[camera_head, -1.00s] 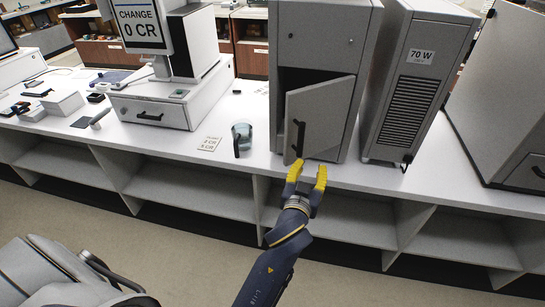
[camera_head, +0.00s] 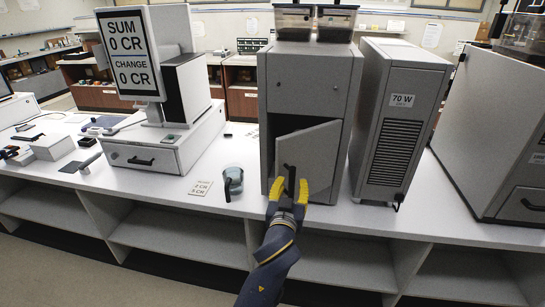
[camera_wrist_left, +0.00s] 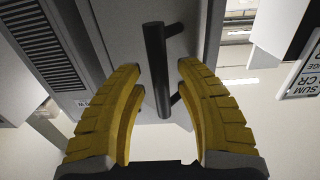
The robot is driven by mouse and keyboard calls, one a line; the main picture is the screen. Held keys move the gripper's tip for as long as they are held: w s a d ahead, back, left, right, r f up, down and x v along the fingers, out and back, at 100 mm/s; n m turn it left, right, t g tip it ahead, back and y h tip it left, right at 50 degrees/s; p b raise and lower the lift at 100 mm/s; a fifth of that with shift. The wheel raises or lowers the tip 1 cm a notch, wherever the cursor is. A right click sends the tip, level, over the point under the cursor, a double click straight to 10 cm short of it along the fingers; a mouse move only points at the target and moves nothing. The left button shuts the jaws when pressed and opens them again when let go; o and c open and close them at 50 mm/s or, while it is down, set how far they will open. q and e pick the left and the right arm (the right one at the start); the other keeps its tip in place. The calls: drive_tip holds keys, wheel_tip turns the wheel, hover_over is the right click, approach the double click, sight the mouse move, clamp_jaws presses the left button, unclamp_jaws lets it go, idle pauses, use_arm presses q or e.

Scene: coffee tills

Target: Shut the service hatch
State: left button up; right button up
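The service hatch (camera_head: 312,150) is a grey door low on the front of a tall grey machine (camera_head: 308,85). It stands ajar, with a dark gap along its upper left side. Its black bar handle (camera_head: 291,178) is near the door's left edge. My left gripper (camera_head: 288,188), with yellow fingers, is at the handle. In the left wrist view the open gripper (camera_wrist_left: 158,72) has one finger on each side of the handle (camera_wrist_left: 156,75), with gaps visible between fingers and bar. My right gripper is not in view.
A grey vented box labelled 70 W (camera_head: 399,120) stands close to the machine's right. A glass cup (camera_head: 233,181) and a price card (camera_head: 200,188) lie to its left, before the till (camera_head: 165,145). Open shelves (camera_head: 180,235) are below the white counter.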

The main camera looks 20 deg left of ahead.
sight(280, 174)
use_arm(q)
drive_tip(key=shift+o, duration=0.3)
drive_tip(key=shift+w+a, duration=0.1)
drive_tip(key=shift+w, duration=0.35)
drive_tip(key=shift+s, duration=0.1)
clamp_jaws()
drive_tip(key=shift+w+a, duration=0.85)
drive_tip(key=shift+a, duration=0.3)
drive_tip(key=shift+w+a, duration=0.85)
drive_tip(key=shift+a, duration=0.35)
drive_tip(key=shift+w+a, duration=0.2)
drive_tip(key=shift+w, duration=0.05)
drive_tip(key=shift+w+a, duration=1.6)
drive_tip(key=shift+w, duration=0.3)
drive_tip(key=shift+w+a, duration=0.45)
drive_tip(key=shift+w, duration=0.4)
drive_tip(key=shift+w+a, duration=0.45)
drive_tip(key=shift+w, duration=0.35)
drive_tip(key=shift+w+a, duration=0.45)
drive_tip(key=shift+w, duration=0.55)
